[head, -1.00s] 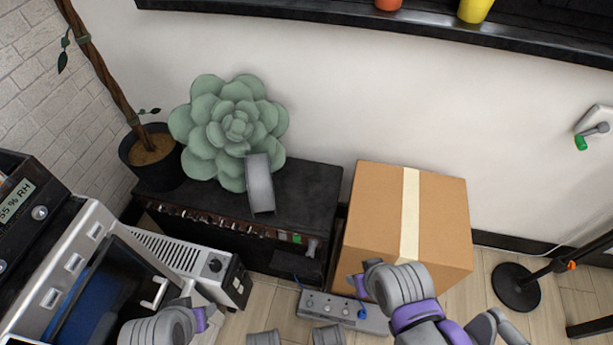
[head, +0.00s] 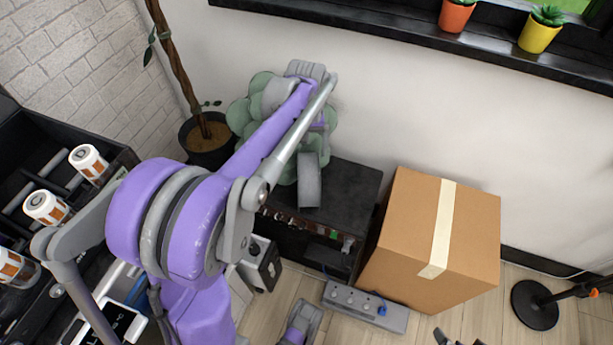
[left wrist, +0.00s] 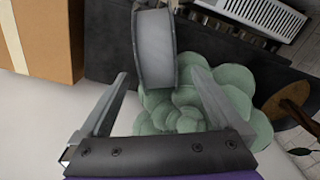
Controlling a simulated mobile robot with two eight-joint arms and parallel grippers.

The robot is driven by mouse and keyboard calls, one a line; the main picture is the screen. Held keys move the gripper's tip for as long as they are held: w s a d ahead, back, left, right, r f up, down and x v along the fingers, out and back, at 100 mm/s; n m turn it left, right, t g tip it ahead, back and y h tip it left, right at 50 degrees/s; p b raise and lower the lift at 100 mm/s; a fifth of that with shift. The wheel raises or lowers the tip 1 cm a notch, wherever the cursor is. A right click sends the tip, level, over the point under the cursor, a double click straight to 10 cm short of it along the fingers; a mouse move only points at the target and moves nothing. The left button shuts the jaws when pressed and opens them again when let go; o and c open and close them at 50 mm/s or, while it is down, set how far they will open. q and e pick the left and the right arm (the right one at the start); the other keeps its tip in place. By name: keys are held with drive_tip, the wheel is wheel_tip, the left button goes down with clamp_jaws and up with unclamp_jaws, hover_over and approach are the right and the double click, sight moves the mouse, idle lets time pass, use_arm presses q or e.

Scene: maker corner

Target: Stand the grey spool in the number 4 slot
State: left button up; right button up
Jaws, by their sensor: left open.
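The grey spool (head: 308,182) stands upright on the black cabinet, just in front of the green succulent. In the left wrist view the spool (left wrist: 155,48) shows at the top centre. My left gripper (left wrist: 158,75) is open and empty, with its fingers spread on either side of the spool's near end. In the head view my left arm reaches across to above the succulent, and its fingers are mostly hidden. Small dark parts at the bottom edge look like my right gripper (head: 458,338); their state is unclear. I can make out no slot marked 4.
The succulent (head: 244,112) is close behind the spool. The black cabinet top (head: 352,190) is bare to the spool's right. A cardboard box (head: 415,235) stands beside it. A black case (head: 110,150) with white and orange cylinders is at left. A power strip (head: 372,312) lies on the floor.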

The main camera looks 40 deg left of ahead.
sight(307, 161)
use_arm(q)
drive_tip(key=shift+w+a+f, duration=0.2)
drive_tip(key=shift+w, duration=0.15)
wheel_tip(307, 161, down, 5)
drive_tip(key=shift+f+b, duration=0.15)
drive_tip(key=shift+b, duration=0.4)
drive_tip(key=f, duration=0.2)
drive_tip(key=f+b, duration=0.1)
drive_tip(key=f, duration=0.2)
drive_tip(key=shift+w+d, duration=0.1)
drive_tip(key=shift+w, duration=0.1)
clamp_jaws()
